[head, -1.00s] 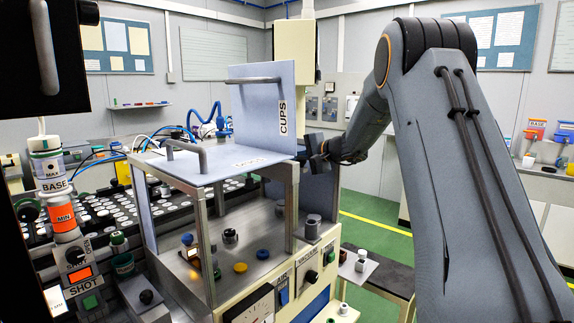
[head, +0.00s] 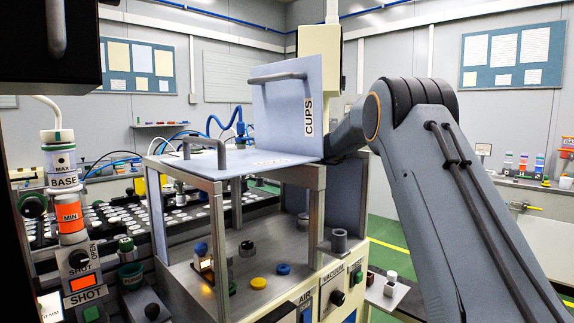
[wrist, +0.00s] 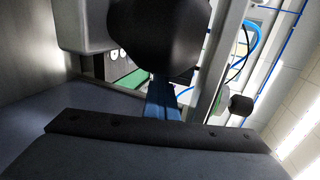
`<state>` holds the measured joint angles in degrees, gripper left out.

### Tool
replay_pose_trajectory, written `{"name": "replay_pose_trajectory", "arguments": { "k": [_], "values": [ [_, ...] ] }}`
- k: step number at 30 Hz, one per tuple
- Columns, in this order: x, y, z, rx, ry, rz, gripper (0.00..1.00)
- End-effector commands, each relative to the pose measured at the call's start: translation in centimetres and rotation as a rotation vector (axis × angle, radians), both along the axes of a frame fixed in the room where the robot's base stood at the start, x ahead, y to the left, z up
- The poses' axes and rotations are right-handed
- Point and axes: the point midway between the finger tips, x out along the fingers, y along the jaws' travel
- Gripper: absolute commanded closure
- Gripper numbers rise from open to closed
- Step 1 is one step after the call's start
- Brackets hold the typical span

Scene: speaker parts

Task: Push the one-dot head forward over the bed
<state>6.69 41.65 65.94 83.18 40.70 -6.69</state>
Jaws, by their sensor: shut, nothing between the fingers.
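My gripper (wrist: 162,88) shows in the wrist view as a narrow blue piece rising from a dark bar, shut and empty. Its tips are close to a large dark rounded body (wrist: 158,35); I cannot tell whether they touch it. In the head view my gripper is hidden behind the upright CUPS panel (head: 290,112). No one-dot mark can be made out, so I cannot tell which part is the one-dot head. A cream box (head: 325,45) on a post stands behind the panel. The bed cannot be made out surely.
Rows of white discs (head: 100,215) lie left. Blue hoses run behind.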

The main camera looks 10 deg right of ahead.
Motion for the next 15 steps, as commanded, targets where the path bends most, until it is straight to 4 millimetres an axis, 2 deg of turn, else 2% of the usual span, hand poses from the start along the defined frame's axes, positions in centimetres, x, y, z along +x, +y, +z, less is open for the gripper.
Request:
{"name": "replay_pose_trajectory", "arguments": {
  "k": [1, 9, 15],
  "values": [
    [0.1, 0.5, 0.1, 0.003, -0.003, 0.002, 1.00],
    [0.1, 0.7, 0.2, 0.004, -0.005, 0.004, 1.00],
    [-0.7, -0.4, 0.2, 0.003, -0.006, 0.003, 1.00]
  ]
}}
